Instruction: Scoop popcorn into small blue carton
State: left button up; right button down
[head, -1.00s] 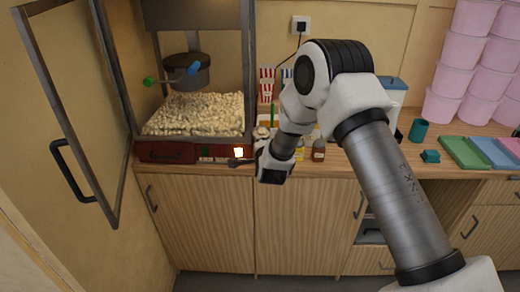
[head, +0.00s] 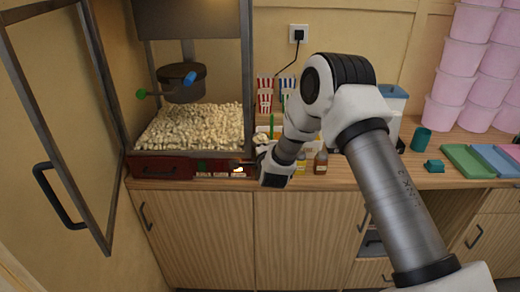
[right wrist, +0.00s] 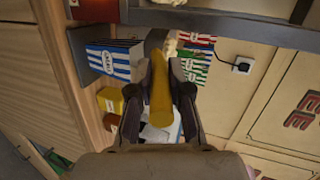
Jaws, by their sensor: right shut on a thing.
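My right gripper (right wrist: 160,95) is shut on the yellow handle (right wrist: 161,92) of a scoop. The scoop's grey metal part (right wrist: 154,42) shows beyond the fingers, with pale popcorn (right wrist: 171,46) beside or in it; I cannot tell which. A blue-and-white striped carton (right wrist: 112,64) stands on the counter close to the scoop in the right wrist view. In the head view, my arm hides most of that area. A heap of popcorn (head: 195,127) lies in the popcorn machine. My left gripper is out of view.
The machine's door (head: 90,130) stands open at the left. A red-striped carton (head: 265,95) stands by the wall; a green-striped one (right wrist: 195,69) shows in the wrist view. A brown bottle (head: 321,163) and teal cup (head: 421,139) are on the counter. Pink tubs (head: 465,82) stack right.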

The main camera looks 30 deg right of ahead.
jog(key=d+m+t+b, duration=0.1)
jog(key=m+b, duration=0.3)
jog(key=b, duration=0.2)
jog(key=s+d+f+m+t+y+b, duration=0.1)
jog(key=m+t+b, duration=0.1)
jog(key=m+b, duration=0.2)
jog(key=s+d+m+t+b, duration=0.1)
jog(key=m+b, duration=0.3)
jog(key=b, duration=0.6)
jog(key=shift+s+d+f+m+t+y, duration=0.2)
jog(key=shift+d+m+t+y, duration=0.15)
jog(key=shift+d+t, duration=0.25)
jog(key=shift+f, duration=0.1)
